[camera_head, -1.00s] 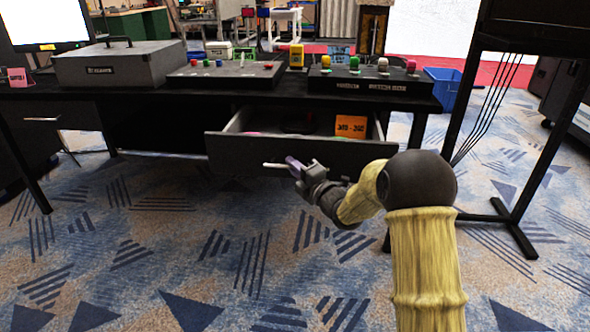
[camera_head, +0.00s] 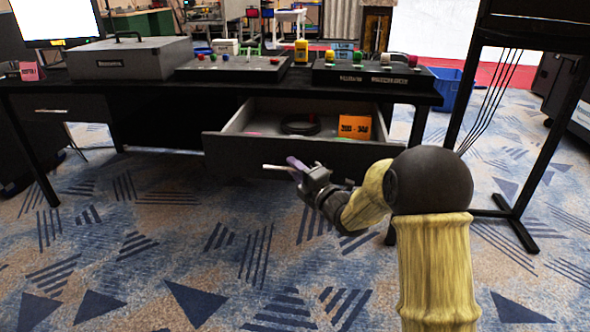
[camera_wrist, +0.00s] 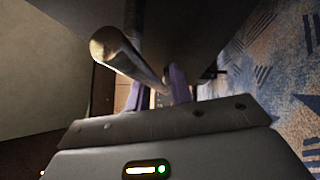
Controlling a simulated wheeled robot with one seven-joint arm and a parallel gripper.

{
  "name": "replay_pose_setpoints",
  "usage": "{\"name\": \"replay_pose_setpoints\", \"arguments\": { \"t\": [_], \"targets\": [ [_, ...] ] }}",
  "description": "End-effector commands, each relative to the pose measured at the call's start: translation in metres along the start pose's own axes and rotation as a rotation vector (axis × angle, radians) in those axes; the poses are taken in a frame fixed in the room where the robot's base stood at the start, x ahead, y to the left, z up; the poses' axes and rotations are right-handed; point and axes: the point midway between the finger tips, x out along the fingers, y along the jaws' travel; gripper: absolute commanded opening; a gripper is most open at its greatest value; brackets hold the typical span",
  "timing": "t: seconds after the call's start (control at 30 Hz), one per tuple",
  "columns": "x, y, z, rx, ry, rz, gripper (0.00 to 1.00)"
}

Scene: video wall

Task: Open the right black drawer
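The right black drawer (camera_head: 245,157) is pulled well out from under the black desk, and its light interior shows. Inside it are an orange labelled box (camera_head: 354,127) and a dark ring-shaped item (camera_head: 299,126). My gripper (camera_head: 292,165) is at the drawer's front, at the pale bar handle (camera_head: 276,168). In the wrist view the handle (camera_wrist: 130,60) runs between the purple-grey fingers (camera_wrist: 155,85), which appear closed around it. The exact contact is partly hidden.
The black desk (camera_head: 150,88) carries a grey case (camera_head: 130,60), two control panels with coloured knobs (camera_head: 375,75) and a yellow object (camera_head: 301,51). A black stand (camera_head: 520,130) with cables is at the right. Patterned carpet in front is free.

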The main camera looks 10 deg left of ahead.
Motion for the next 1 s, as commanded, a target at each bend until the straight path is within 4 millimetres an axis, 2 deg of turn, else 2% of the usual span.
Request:
{"name": "replay_pose_setpoints", "arguments": {
  "t": [0.33,0.47,0.67,1.0],
  "targets": [
    [0.000,0.001,-0.001,0.000,0.003,0.003,0.32],
    [-0.006,0.002,-0.001,0.000,0.003,0.003,0.32],
    [-0.032,0.003,-0.001,0.003,0.002,0.000,0.32],
    [-0.100,0.002,0.000,0.003,-0.001,-0.001,0.32]
  ]
}}
